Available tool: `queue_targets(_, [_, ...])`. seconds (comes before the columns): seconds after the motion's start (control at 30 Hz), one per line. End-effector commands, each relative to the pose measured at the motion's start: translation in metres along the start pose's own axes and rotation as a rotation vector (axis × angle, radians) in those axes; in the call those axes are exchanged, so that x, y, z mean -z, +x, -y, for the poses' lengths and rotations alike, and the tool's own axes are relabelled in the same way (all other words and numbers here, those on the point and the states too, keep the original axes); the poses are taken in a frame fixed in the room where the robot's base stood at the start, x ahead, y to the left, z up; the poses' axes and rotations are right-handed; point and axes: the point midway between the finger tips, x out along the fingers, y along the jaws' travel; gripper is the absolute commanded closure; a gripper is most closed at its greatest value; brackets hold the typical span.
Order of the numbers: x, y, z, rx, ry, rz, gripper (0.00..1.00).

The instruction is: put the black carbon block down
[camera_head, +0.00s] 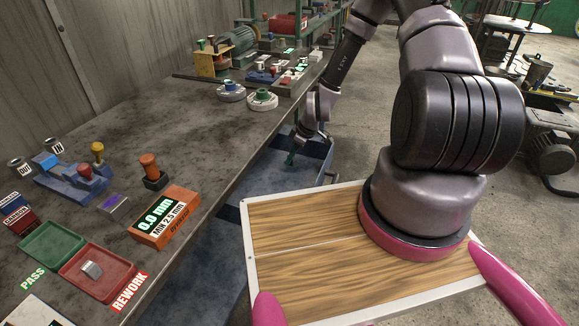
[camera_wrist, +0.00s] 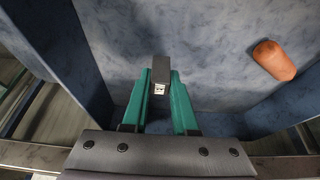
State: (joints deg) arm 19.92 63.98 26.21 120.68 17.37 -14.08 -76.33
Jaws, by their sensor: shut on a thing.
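In the wrist view, the black carbon block (camera_wrist: 160,76) is a small dark block with a pale marking on its near face. It sits between the green fingertips of my gripper (camera_wrist: 161,92), which is shut on it. In the head view, my gripper (camera_head: 290,158) is small, pointing down into a blue-grey bin (camera_head: 312,150) beside the bench. The block cannot be made out there. The wrist view shows blue-grey bin surfaces (camera_wrist: 215,35) around and below the block. I cannot tell whether the block touches the bottom.
An orange-brown cylinder (camera_wrist: 274,60) lies in the bin, right of the block. On the bench are a green PASS tray (camera_head: 52,243), a red REWORK tray (camera_head: 118,279) holding a grey block (camera_head: 92,269), and an orange gauge (camera_head: 164,217) reading 0.0 mm. The bench's middle is clear.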

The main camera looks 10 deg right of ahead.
Motion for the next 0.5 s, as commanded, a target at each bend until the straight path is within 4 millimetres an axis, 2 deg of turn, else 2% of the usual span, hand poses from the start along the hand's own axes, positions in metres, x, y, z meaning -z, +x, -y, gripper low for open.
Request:
queue_targets(0.2, [-0.013, 0.03, 0.001, 0.003, 0.004, 0.001, 1.0])
queue_targets(0.5, [-0.015, 0.035, 0.0, 0.0, 0.001, 0.0, 1.0])
